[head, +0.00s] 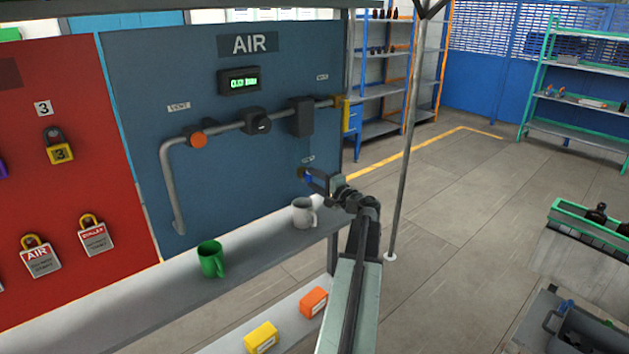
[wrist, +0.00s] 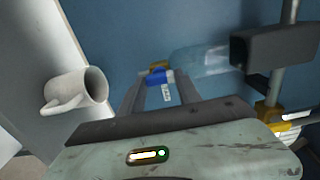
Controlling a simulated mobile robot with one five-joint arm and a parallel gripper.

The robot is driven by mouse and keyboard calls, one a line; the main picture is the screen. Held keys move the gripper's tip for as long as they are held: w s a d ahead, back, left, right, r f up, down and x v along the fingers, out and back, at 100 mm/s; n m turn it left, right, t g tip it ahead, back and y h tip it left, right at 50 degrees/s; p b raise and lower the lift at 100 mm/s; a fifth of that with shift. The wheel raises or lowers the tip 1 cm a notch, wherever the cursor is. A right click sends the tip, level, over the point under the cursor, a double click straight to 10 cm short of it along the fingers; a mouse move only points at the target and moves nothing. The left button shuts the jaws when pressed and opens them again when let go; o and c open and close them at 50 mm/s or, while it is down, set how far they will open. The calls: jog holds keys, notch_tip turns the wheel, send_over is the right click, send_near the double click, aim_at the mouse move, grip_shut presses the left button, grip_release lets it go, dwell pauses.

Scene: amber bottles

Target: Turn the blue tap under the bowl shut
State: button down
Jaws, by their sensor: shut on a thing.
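The blue tap (wrist: 160,77) is between my gripper's fingers in the wrist view, beside a yellow brass-like fitting (wrist: 158,66). A clear bowl (wrist: 200,64) runs from that fitting to a dark block (wrist: 270,46) on the pipe. In the head view, my gripper (head: 309,177) is at the blue panel below the dark block (head: 300,117), with a bit of blue at its tips. My gripper (wrist: 158,95) is shut on the tap. The tap's exact angle is hard to tell.
A grey mug (head: 304,212) and a green mug (head: 211,259) stand on the shelf (head: 150,308) below the panel. Yellow (head: 262,338) and orange (head: 313,302) boxes lie lower. A thin pole (head: 405,150) stands right of my arm.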

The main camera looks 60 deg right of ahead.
dwell(0.4)
jog(key=c, duration=0.8)
grip_release()
jog(key=shift+c, duration=0.2)
jog(key=v, duration=0.7)
jog(key=shift+s+a, duration=0.15)
jog(key=shift+s, duration=0.2)
